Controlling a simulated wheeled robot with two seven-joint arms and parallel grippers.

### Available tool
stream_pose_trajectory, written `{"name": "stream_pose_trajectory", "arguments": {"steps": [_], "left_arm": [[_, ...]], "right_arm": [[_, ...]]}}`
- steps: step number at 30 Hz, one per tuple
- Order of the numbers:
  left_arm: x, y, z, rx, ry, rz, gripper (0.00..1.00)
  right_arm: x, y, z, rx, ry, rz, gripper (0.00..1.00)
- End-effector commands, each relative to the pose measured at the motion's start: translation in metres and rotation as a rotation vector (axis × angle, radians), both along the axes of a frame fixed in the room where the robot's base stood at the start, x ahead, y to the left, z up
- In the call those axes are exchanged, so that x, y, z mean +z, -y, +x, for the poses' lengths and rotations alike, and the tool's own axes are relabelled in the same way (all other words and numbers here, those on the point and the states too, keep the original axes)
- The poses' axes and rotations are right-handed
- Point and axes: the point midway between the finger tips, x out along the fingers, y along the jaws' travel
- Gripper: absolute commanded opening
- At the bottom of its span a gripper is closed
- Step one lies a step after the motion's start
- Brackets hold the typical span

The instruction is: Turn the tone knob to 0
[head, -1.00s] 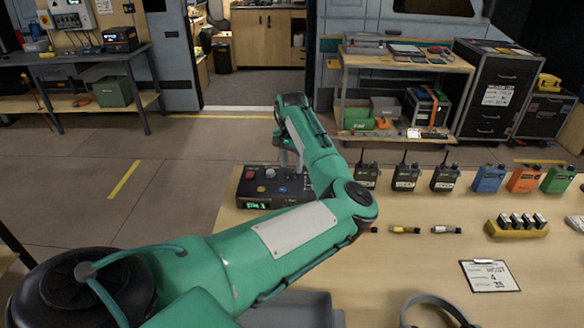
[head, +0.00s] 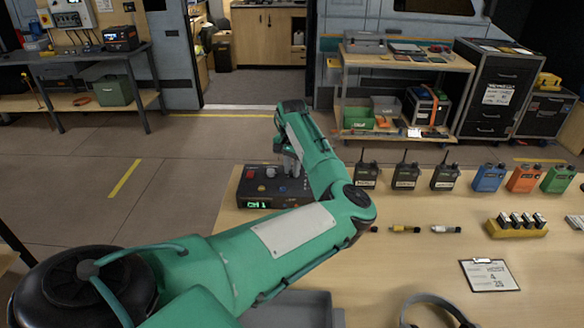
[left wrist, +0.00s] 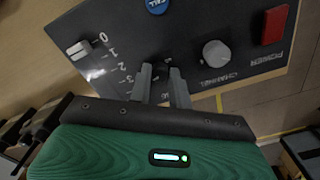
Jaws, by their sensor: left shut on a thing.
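The dark control box (head: 265,186) stands at the table's far left corner, with its controls on top. My left gripper (head: 291,168) is over its far right part in the head view. In the left wrist view the gripper (left wrist: 163,84) has its two fingers close together at the panel, shut on a small dark part that I take for the tone knob; the fingers mostly hide it, and its pointer cannot be read. A pale slider handle (left wrist: 77,50) sits beside the 0 of a printed scale. My right gripper is not in view.
A grey channel knob (left wrist: 215,53) and a red power button (left wrist: 274,25) sit to the right of the fingers in the left wrist view. A blue call button (left wrist: 158,5) is at the top edge. Several radios (head: 405,176) stand right of my arm.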

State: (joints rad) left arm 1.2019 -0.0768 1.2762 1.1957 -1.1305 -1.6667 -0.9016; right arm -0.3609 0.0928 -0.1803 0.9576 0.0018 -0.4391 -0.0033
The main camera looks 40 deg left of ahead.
Motion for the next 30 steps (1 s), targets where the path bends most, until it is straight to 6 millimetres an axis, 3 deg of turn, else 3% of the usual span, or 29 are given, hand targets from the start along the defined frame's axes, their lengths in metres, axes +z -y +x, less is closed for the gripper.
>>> {"name": "stream_pose_trajectory", "arguments": {"steps": [7, 22, 30], "left_arm": [[0.004, 0.000, -0.001, 0.097, -0.003, 0.001, 0.00], [0.005, -0.001, -0.001, 0.539, -0.003, 0.002, 0.00], [0.004, 0.000, -0.001, 0.795, -0.003, 0.002, 0.00]], "right_arm": [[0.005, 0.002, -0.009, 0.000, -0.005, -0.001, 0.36], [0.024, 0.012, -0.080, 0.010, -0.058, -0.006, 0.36], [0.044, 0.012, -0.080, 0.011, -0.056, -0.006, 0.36]]}}
